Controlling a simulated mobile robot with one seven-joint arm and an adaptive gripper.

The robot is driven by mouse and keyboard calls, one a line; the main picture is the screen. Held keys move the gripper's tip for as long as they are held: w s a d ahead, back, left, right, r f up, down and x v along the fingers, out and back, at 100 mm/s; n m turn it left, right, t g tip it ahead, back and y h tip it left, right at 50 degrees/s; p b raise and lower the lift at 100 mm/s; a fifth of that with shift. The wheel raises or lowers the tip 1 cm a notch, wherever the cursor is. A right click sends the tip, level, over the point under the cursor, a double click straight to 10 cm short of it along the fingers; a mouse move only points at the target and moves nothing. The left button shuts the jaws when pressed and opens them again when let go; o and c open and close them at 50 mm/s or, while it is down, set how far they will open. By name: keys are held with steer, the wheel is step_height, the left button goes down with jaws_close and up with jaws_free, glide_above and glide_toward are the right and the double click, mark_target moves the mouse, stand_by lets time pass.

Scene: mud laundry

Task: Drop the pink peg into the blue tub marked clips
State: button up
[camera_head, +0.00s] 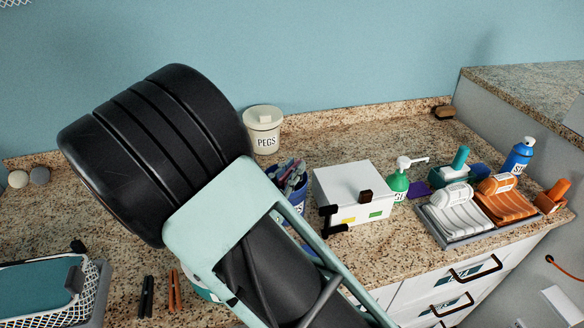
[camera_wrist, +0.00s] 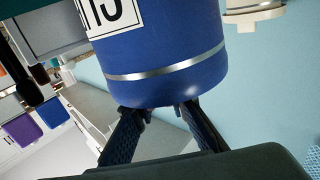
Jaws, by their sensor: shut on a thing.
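The blue tub (camera_head: 303,195) stands on the counter in the head view, partly behind my arm, with several coloured clips showing in its top. In the wrist view a blue tub (camera_wrist: 165,50) with a silver band and a partly cut-off white label fills the upper middle. My gripper (camera_wrist: 165,112) is at the tub's lower edge in that view, its fingertips partly hidden there; I cannot tell whether they touch it. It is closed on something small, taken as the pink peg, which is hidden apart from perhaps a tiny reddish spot. My gripper is hidden in the head view.
A cream PEGS canister (camera_head: 263,132) stands behind the tub, and a white box (camera_head: 352,185) is to its right. A green pump bottle (camera_head: 397,186) and a grey tray (camera_head: 470,238) are further right. A black peg (camera_head: 147,294) and an orange peg (camera_head: 174,291) lie front left.

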mark_target(292, 170)
steer(key=o, duration=0.9)
steer(key=shift+c, duration=0.2)
steer(key=shift+r, duration=0.1)
step_height(292, 170, up, 10)
